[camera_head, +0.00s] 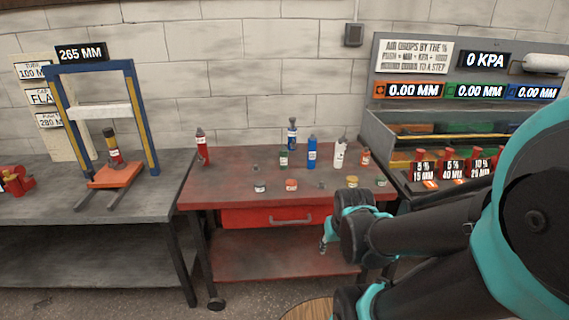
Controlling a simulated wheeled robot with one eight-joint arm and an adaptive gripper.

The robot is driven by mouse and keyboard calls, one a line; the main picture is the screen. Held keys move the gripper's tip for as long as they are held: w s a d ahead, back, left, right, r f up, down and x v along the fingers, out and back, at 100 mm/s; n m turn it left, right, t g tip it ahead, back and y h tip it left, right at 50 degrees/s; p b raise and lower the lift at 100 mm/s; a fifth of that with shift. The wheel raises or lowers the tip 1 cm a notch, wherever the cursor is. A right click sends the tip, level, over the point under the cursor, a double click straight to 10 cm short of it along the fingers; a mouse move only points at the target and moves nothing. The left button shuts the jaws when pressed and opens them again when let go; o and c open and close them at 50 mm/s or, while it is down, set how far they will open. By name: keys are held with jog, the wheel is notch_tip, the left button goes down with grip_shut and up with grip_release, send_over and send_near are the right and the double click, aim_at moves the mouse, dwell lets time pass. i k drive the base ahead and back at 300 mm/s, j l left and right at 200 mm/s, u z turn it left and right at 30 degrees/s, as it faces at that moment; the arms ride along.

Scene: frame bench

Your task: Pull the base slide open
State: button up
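A blue and yellow press frame (140,110) with a white crossbar (92,112) stands on the left grey bench. At its foot an orange base plate (115,175) lies on two dark rails (95,199) that run toward the bench's front edge. A dark cylinder with a red and white band (114,154) stands on the plate. My gripper (325,243) is far to the right, in front of the red workbench and well apart from the slide. It is small and partly hidden by my arm, so its opening is unclear.
The red workbench (240,195) carries several bottles and small jars and has a red drawer (268,216) with a handle. A right-hand bench holds red weights (452,170) and displays. A sign reads 265 MM (81,52). Red parts (16,181) lie at the far left.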

aim_at(122, 174)
jog(key=u, duration=1.35)
jog(key=i+j+z, duration=0.45)
jog(key=j, duration=0.2)
jog(key=j+z, duration=0.25)
jog(key=i+j, duration=0.05)
jog(key=j, duration=0.05)
